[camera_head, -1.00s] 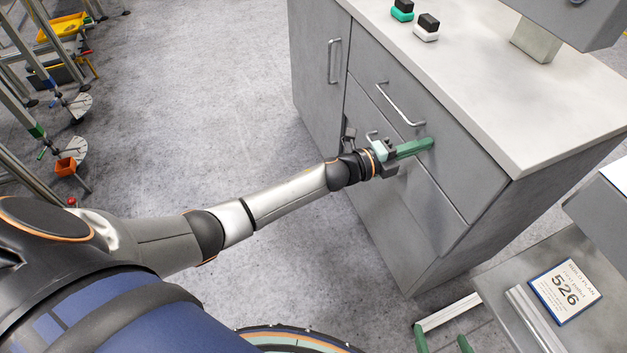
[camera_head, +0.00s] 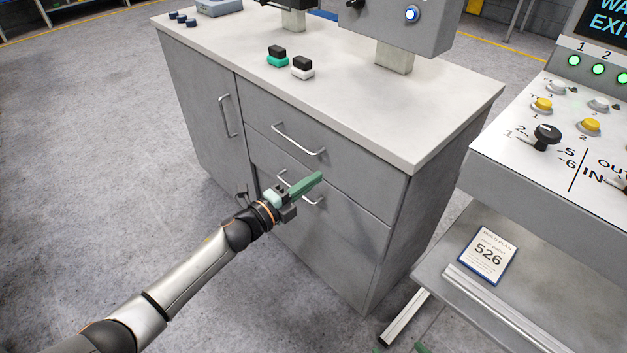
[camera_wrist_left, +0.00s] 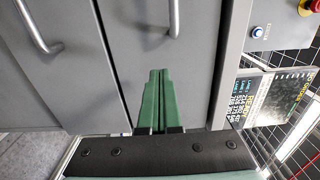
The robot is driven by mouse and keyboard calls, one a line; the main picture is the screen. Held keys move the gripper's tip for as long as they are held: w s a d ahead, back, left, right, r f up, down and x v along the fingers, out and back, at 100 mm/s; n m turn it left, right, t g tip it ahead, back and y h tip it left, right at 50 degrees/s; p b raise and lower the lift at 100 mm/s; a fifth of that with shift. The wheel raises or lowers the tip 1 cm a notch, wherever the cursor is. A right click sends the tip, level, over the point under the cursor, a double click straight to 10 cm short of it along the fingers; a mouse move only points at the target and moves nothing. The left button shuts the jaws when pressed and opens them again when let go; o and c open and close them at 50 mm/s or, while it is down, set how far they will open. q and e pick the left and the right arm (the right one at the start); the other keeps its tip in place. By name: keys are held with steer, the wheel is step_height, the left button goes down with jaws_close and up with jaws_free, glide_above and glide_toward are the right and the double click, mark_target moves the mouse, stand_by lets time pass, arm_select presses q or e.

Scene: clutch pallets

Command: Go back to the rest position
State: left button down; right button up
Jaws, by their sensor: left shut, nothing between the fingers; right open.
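My left gripper (camera_head: 306,185) is in front of the grey cabinet's drawers in the head view. Its green fingers are together with nothing between them, and they point up and right across the drawer fronts. In the left wrist view the shut green fingers (camera_wrist_left: 157,95) stand before the grey cabinet front, apart from the bar handle (camera_wrist_left: 174,20) above them. My right gripper is not in the head view or the left wrist view.
The grey cabinet (camera_head: 330,235) has shut drawers with bar handles (camera_head: 298,140). Small black-topped blocks (camera_head: 302,67) stand on its white top. A control console (camera_head: 555,130) and a lower shelf with a 526 card (camera_head: 487,256) are at right. Open floor (camera_head: 90,180) lies left.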

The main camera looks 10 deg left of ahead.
arm_select(q)
steer(key=v, duration=0.8)
steer(key=s+f+n+g+y, duration=0.2)
steer(key=s+f+n+y, duration=0.2)
steer(key=s+f+n, duration=0.5)
steer(key=s+f+n+g+y, duration=0.3)
steer(key=s+f+n+y, duration=0.15)
steer(key=s+n, duration=0.85)
steer(key=s+a+r+n+p, duration=0.1)
steer(key=s+a+r+p, duration=0.2)
steer(key=r+p, duration=0.7)
steer(key=p, duration=0.5)
steer(key=shift+a+n, duration=0.3)
steer(key=shift+a, duration=0.05)
arm_select(e)
steer(key=s+d+r+h, duration=0.1)
steer(key=d+r, duration=0.2)
steer(key=r, duration=0.8)
steer(key=shift+s+r+m, duration=0.15)
steer(key=shift+r+m, duration=0.05)
steer(key=shift+m, duration=0.2)
arm_select(q)
steer(key=shift+s, duration=0.1)
arm_select(e)
steer(key=shift+f, duration=0.1)
steer(key=shift+c, duration=0.4)
